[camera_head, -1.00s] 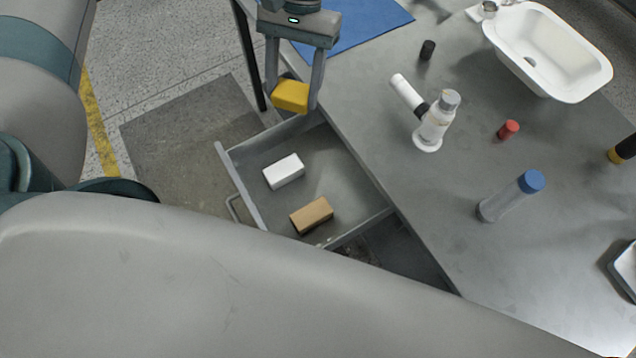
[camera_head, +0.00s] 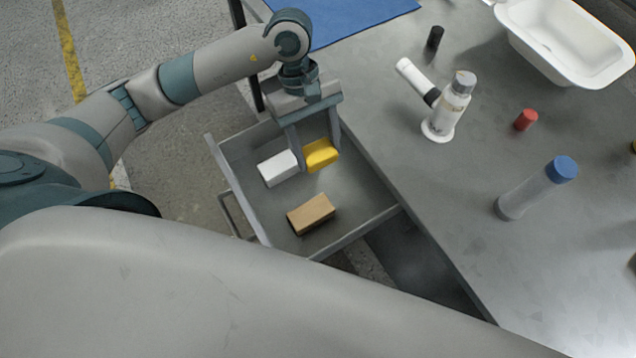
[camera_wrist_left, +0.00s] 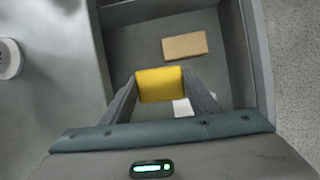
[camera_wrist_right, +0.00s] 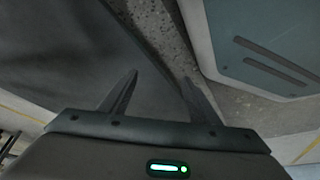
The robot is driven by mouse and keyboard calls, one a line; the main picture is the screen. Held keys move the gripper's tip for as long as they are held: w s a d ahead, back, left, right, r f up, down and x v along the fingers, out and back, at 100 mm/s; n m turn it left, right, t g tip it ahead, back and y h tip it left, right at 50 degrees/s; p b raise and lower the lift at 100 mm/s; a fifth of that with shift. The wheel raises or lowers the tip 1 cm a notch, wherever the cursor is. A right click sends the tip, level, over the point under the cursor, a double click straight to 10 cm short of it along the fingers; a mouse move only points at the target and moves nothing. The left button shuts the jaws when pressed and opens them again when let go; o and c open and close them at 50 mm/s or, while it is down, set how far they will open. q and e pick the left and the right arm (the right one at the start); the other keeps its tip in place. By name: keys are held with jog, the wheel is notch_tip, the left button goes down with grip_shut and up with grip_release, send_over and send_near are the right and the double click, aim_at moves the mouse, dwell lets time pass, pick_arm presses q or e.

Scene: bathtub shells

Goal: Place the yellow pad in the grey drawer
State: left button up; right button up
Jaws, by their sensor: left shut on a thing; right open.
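The yellow pad (camera_head: 321,155) is held between the fingers of my left gripper (camera_head: 318,160), which is shut on it. It also shows in the left wrist view (camera_wrist_left: 160,85) between the two fingertips. The grey drawer (camera_head: 346,238) is pulled out from the table, and the pad is over its inside, near the white block. I cannot tell whether the pad touches the drawer floor. My right gripper (camera_wrist_right: 155,95) is open and empty in the right wrist view, over a dark grey surface. It does not show in the head view.
In the drawer lie a white block (camera_head: 278,168), close left of the pad, and a tan block (camera_head: 311,213). On the table stand a white microscope-like device (camera_head: 447,110), a blue-capped bottle (camera_head: 535,190), a red cap (camera_head: 526,119), a black cylinder (camera_head: 435,38) and a white basin (camera_head: 590,75).

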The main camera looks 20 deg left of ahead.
pick_arm(q)
jog(key=shift+f+n, duration=0.3)
jog(key=shift+f, duration=0.15)
pick_arm(e)
jog(key=shift+w+r, duration=0.1)
jog(key=shift+w, duration=0.1)
pick_arm(q)
jog(key=p, duration=0.1)
send_over(318, 181)
notch_tip(318, 181, down, 6)
jog(key=shift+r, duration=0.1)
jog(key=shift+f, duration=0.2)
pick_arm(e)
jog(key=shift+w+a+r+t, duration=0.4)
jog(key=shift+w+a+t, duration=0.1)
jog(key=shift+w+a, duration=0.1)
pick_arm(q)
jog(key=shift+f, duration=0.1)
